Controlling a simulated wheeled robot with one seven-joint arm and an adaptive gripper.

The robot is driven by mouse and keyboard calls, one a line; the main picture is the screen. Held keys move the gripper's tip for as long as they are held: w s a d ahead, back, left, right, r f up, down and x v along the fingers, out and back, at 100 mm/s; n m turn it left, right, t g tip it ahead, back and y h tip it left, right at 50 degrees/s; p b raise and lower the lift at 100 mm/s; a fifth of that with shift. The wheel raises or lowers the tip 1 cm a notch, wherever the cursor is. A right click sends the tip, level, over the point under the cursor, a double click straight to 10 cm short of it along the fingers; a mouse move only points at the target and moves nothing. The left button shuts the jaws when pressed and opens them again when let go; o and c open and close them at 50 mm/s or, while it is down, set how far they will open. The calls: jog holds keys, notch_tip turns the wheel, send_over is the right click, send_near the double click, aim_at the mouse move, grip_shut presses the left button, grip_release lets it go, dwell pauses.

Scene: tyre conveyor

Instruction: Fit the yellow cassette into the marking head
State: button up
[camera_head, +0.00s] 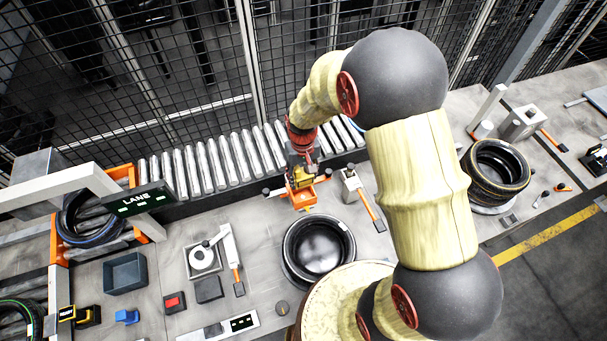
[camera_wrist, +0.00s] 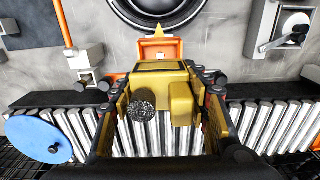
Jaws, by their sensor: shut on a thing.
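My gripper (camera_head: 302,172) is shut on the yellow cassette (camera_wrist: 160,76), which sits between its two fingers in the wrist view. The cassette is a boxy block with a dark-edged top, a dark knurled round knob and a rounded yellow lug. An orange holder (camera_wrist: 160,47) with a yellow pointed tip, apparently the marking head, lies just beyond the cassette. In the head view the orange holder (camera_head: 304,197) is directly below the cassette (camera_head: 303,182). The cassette hides part of the holder, so I cannot tell whether they touch or how deep the cassette sits.
A tyre (camera_head: 318,250) lies on the bench in front of the holder. The roller conveyor (camera_head: 205,160) runs behind. A post device with an orange handle (camera_head: 366,203) stands close on the right. A blue disc (camera_wrist: 38,138) shows in the wrist view. Grey trays and tools lie left.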

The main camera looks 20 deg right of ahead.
aim_at(303, 174)
jog(key=shift+f, duration=0.15)
jog(key=shift+f+b, duration=1.95)
jog(key=shift+f, duration=0.85)
jog(key=shift+f+b, duration=0.75)
jog(key=shift+f, duration=0.2)
jog(key=o, duration=1.5)
jog(key=shift+c, duration=0.2)
notch_tip(303, 174, up, 12)
